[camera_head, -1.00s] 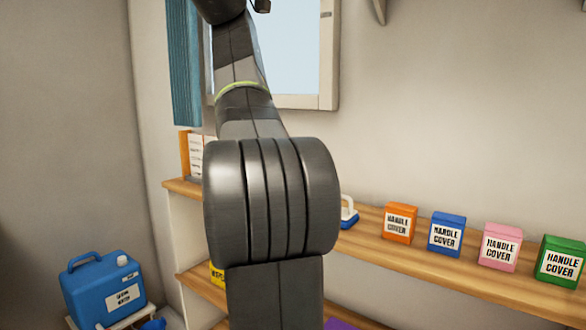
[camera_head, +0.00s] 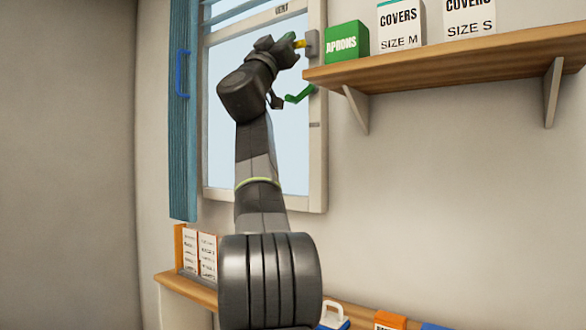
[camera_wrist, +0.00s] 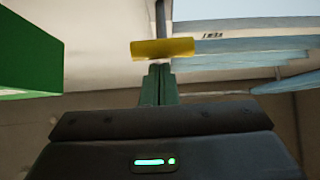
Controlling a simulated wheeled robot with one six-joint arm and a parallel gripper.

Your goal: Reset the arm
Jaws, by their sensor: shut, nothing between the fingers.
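My arm is raised in front of the window in the head view. My gripper (camera_head: 291,37) is at the arm's upper end, beside the window frame. In the wrist view my gripper (camera_wrist: 160,72) shows as narrow green fingers, shut together with nothing between them. A yellow bar (camera_wrist: 163,48) lies just past the fingertips; I cannot tell whether they touch. In the head view the yellow piece (camera_head: 300,44) sticks out from a grey block on the window frame.
A green APRONS box (camera_head: 347,43) stands on the upper shelf (camera_head: 440,66) close right of my gripper; it looms at left in the wrist view (camera_wrist: 30,55). A green lever (camera_head: 300,95) is below. Boxes line the lower shelf (camera_head: 190,288).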

